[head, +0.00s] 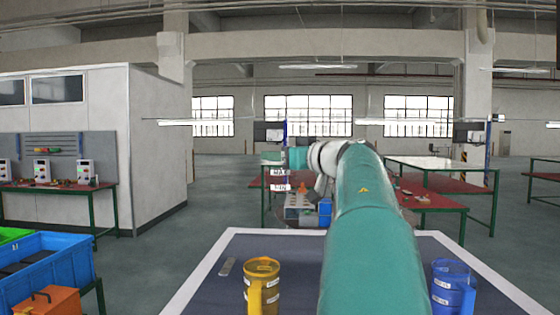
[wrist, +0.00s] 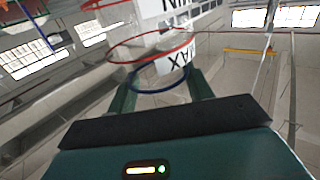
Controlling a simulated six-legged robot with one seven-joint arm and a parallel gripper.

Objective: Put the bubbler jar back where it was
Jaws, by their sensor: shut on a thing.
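The bubbler jar (wrist: 178,62) is clear, with a red ring, a blue ring and white MAX and MIN labels. My gripper (wrist: 162,82) is shut on it, with one teal finger on each side by the blue ring. In the wrist view the labels look upside down. In the head view the jar's labels (head: 279,180) show upright, just left of my arm's far end, in the air beyond the near table. The jar's clear walls are hard to make out there. My teal arm hides part of the middle of the scene.
The near table (head: 205,285) has a dark top and white rim. A yellow mug (head: 262,285), a blue mug (head: 452,290) and a small grey piece (head: 228,267) are on it. Red-topped benches (head: 425,200) stand beyond. Blue crates (head: 50,270) are at left.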

